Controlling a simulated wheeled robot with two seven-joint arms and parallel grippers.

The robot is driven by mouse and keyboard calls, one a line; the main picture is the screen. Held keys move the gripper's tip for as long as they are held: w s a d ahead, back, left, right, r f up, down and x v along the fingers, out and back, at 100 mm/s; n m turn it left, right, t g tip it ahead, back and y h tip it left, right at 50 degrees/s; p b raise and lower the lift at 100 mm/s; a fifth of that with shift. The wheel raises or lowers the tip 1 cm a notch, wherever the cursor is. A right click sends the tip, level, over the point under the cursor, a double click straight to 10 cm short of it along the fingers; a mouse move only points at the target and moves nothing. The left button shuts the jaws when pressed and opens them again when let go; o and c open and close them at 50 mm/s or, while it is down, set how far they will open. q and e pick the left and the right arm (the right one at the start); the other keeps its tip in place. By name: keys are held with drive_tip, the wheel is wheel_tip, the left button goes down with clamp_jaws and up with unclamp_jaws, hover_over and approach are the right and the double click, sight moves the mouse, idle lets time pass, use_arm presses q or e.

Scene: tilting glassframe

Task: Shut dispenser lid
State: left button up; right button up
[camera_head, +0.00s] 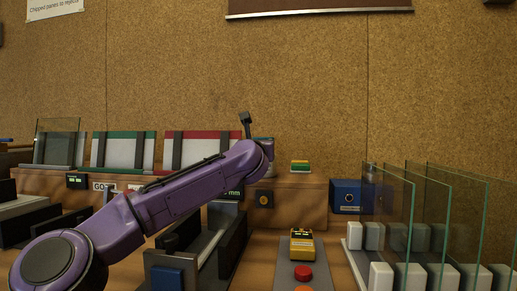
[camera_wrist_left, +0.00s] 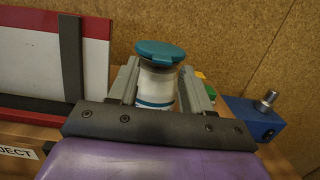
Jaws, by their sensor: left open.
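The dispenser (camera_wrist_left: 155,85) is a white cylinder with a teal band low on its side, seen in the left wrist view. Its teal lid (camera_wrist_left: 160,50) sits over the top and looks slightly tilted; I cannot tell whether it is fully seated. My left gripper (camera_wrist_left: 160,74) is open, with one grey finger on each side of the dispenser below the lid. Whether the fingers touch it is unclear. In the head view my purple left arm hides the gripper and most of the dispenser. My right gripper is not in view.
A blue box (camera_head: 346,196) with a knob stands right of the dispenser. A green-and-yellow block (camera_head: 300,166) sits on the ledge nearby. Upright glass panes in a rack (camera_head: 382,276) fill the right. Framed panels (camera_head: 203,150) lean at the back left against a cork wall.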

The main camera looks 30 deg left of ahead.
use_arm(q)
drive_tip(key=b+v, duration=0.2)
drive_tip(key=v, duration=0.7)
drive_tip(key=shift+s+f, duration=0.2)
drive_tip(key=shift+s, duration=0.2)
